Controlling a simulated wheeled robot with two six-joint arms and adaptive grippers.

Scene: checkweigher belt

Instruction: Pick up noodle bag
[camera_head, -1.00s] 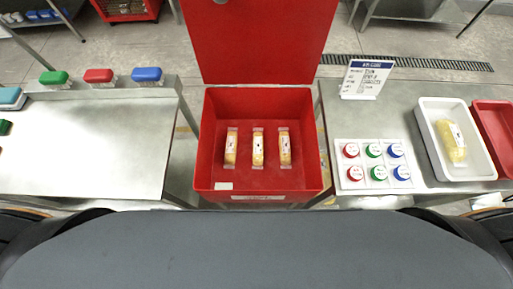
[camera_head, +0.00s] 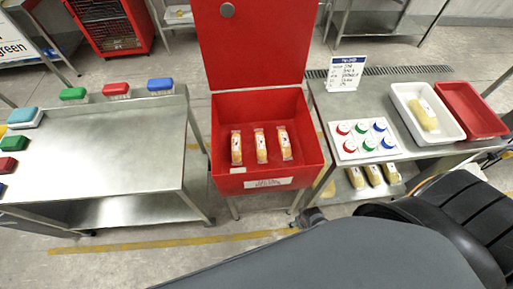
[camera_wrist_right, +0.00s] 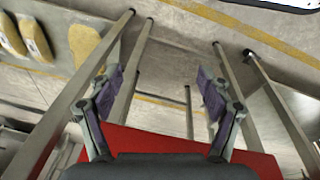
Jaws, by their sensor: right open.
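Three yellow noodle bags stand side by side in the open red bin (camera_head: 228,178); the middle one (camera_head: 261,146) is between the other two. Another noodle bag (camera_head: 424,114) lies in the white tray (camera_head: 400,98) on the right table. Several more noodle bags (camera_head: 374,175) lie on that table's lower shelf, and some bags also show at the upper left of the right wrist view (camera_wrist_right: 36,40). My right gripper (camera_wrist_right: 160,85) is open with nothing between its fingers. My left gripper is out of view.
A red tray (camera_head: 472,108) sits beside the white tray. A board of coloured round lids (camera_head: 345,155) and a sign (camera_head: 345,74) stand nearby. The left table (camera_head: 100,152) carries coloured blocks along its edges and has a clear middle.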

